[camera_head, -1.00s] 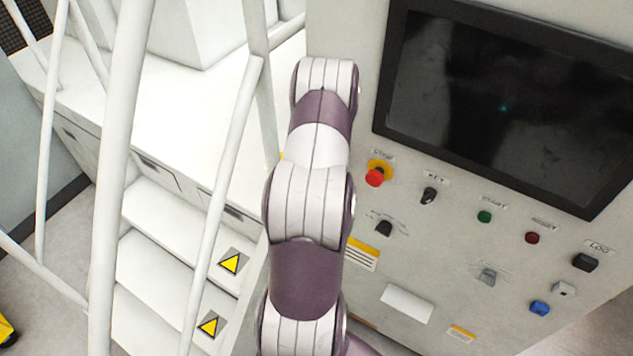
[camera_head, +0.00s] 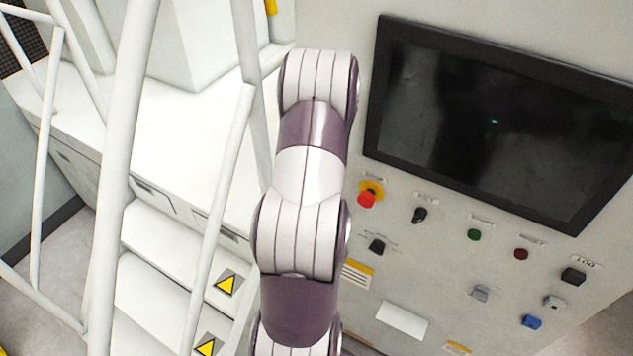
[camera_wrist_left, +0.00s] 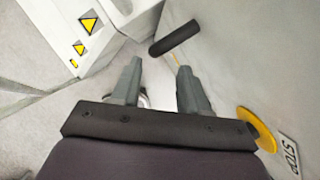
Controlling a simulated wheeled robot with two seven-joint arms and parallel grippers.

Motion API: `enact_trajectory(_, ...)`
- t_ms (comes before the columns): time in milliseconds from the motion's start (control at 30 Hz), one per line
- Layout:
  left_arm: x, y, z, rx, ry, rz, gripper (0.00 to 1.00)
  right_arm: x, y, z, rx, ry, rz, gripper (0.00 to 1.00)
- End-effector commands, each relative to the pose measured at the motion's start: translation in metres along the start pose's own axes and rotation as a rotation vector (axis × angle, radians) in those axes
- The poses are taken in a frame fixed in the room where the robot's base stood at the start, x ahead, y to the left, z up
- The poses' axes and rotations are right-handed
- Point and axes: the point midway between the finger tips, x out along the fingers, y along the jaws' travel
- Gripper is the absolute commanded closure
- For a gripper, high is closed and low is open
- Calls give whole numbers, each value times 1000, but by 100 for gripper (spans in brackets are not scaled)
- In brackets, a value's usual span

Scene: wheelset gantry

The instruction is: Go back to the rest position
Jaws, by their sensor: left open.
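My left gripper (camera_wrist_left: 158,72) is open in the left wrist view, with two grey fingers apart and nothing gripped between them. A black rod-like part (camera_wrist_left: 174,38) lies just beyond the fingertips, apart from them; I cannot tell what it belongs to. A yellow ring (camera_wrist_left: 257,130) beside a STOP label (camera_wrist_left: 289,151) is to the right of the fingers. In the head view one of my arms, white and purple, rises through the middle, and its gripper is hidden behind its own links. My right gripper is not in view.
A control panel with a dark screen (camera_head: 497,120), a red stop button (camera_head: 367,199), a black key switch (camera_head: 419,215) and several other knobs stands right of my arm. White stairs (camera_head: 160,240) with white railings (camera_head: 122,150) stand close on the left.

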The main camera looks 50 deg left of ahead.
Motion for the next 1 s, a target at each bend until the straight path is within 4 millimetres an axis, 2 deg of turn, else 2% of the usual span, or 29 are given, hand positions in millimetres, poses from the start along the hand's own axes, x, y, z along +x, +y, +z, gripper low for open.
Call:
enact_trajectory(33, -13, 0, 2, 0, -1, -1, 56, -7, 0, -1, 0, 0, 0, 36)
enact_trajectory(200, -31, 0, 1, 0, -1, -1, 56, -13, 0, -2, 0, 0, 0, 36)
enact_trajectory(833, -33, 0, 0, -22, -1, 0, 56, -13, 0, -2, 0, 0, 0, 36)
enact_trajectory(867, -33, 0, 0, -52, -1, 2, 56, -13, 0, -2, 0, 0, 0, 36)
enact_trajectory(933, -33, 4, -3, -228, 8, 20, 56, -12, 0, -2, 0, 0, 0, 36)
enact_trajectory(967, -32, 9, -10, -358, 24, 39, 56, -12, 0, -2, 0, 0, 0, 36)
enact_trajectory(1000, -35, 17, -22, -577, 46, 77, 56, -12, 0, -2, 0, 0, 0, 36)
